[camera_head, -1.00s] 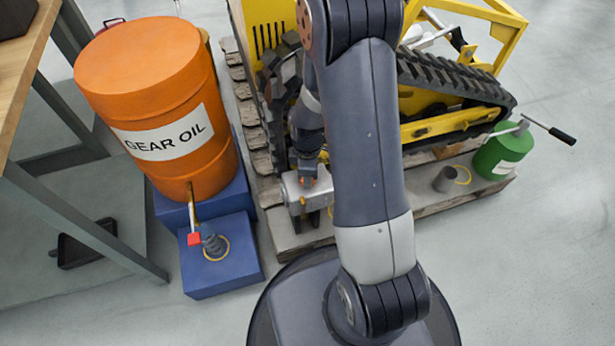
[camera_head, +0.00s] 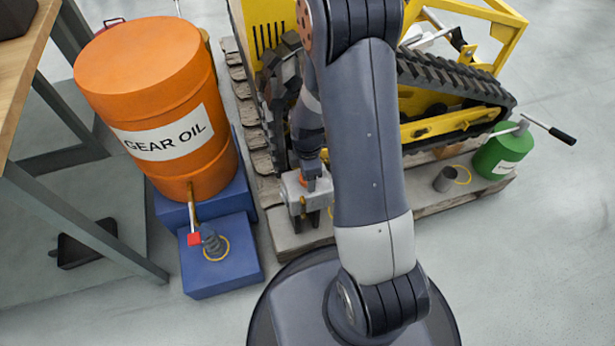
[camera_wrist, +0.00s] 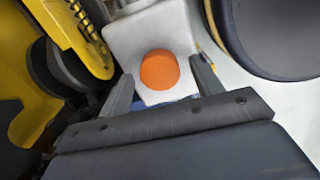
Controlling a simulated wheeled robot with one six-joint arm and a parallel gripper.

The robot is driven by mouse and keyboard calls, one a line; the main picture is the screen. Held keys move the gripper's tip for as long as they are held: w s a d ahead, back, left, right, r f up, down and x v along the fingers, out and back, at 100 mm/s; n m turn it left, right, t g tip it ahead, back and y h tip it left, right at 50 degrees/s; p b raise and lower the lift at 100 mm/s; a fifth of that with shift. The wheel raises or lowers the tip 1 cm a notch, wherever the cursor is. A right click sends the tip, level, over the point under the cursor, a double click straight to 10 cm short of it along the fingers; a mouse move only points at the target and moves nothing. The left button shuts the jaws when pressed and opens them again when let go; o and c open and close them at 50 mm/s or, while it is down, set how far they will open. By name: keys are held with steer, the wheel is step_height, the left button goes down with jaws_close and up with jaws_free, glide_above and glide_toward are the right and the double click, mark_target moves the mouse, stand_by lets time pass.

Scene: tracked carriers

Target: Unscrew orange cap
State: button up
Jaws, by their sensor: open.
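The orange cap (camera_wrist: 159,69) is round and sits on a pale grey-white housing (camera_wrist: 150,38) in the wrist view. My gripper (camera_wrist: 161,73) is open, with one finger on either side of the cap in the picture. Gaps show between the cap and both fingers, and I cannot tell how far down the fingers reach. In the head view the housing (camera_head: 293,187) stands at the near edge of the pallet, with a little of the orange cap (camera_head: 304,181) showing. My wrist and arm hide much of this area.
An orange gear oil drum (camera_head: 160,105) stands at left on a blue stand (camera_head: 222,272), with a red-handled tap. A yellow tracked carrier (camera_head: 440,125) fills the back. A grey cup (camera_head: 445,180) and a green can (camera_head: 500,153) stand on the pallet at right. A workbench is at far left.

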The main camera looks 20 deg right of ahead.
steer(key=m, duration=0.7)
steer(key=shift+m, duration=0.3)
steer(key=m, duration=2.1)
steer(key=shift+m, duration=0.3)
steer(key=shift+c, duration=0.4)
